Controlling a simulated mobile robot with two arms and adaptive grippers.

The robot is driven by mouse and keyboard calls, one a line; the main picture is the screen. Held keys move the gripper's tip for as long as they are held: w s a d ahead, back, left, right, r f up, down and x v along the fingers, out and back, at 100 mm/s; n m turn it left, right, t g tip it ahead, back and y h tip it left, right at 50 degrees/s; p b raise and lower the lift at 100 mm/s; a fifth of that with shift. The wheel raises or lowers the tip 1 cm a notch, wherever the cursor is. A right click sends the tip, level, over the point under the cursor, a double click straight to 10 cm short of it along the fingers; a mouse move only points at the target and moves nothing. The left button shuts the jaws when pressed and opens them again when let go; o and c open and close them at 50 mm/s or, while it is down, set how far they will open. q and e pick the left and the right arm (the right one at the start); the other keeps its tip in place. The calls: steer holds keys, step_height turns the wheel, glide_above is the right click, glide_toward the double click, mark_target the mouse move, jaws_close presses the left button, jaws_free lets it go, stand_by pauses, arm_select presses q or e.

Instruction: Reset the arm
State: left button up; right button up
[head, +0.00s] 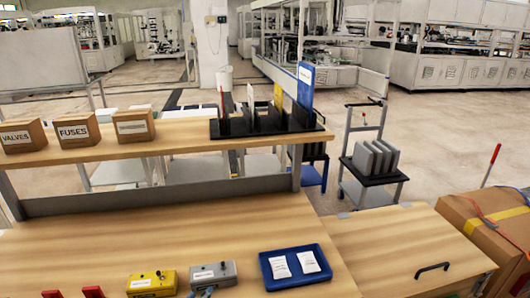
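Neither of my grippers nor my arms shows in the head view. The wooden workbench (150,235) fills the lower left. On its front edge stand a yellow box (152,283) and a grey box (213,275), both with white labels and small knobs on top. A blue tray (295,267) with two white cards lies to their right. Two red pieces (93,292) at the bottom left are cut off by the picture edge, so I cannot tell what they are.
A raised wooden shelf (185,136) holds three cardboard boxes (78,130) and a black rack (263,122) with upright boards. At right are a wooden top with a black handle (432,268), a strapped cardboard box (490,235) and a trolley (372,165). The mid-bench is clear.

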arm_select(q)
steer(key=s+a+f+g, duration=0.3)
steer(key=s+f+g, duration=0.6)
steer(key=s+f, duration=0.9)
steer(key=s+f+g, duration=0.1)
steer(key=s+f, duration=0.2)
steer(key=f, duration=2.2)
steer(key=s+a+f+g+y, duration=0.1)
steer(key=s+a+f, duration=0.1)
steer(key=s+f, duration=1.3)
steer(key=shift+s+a+m+g, duration=0.3)
steer(key=shift+s+a+m, duration=0.1)
steer(key=shift+s, duration=0.6)
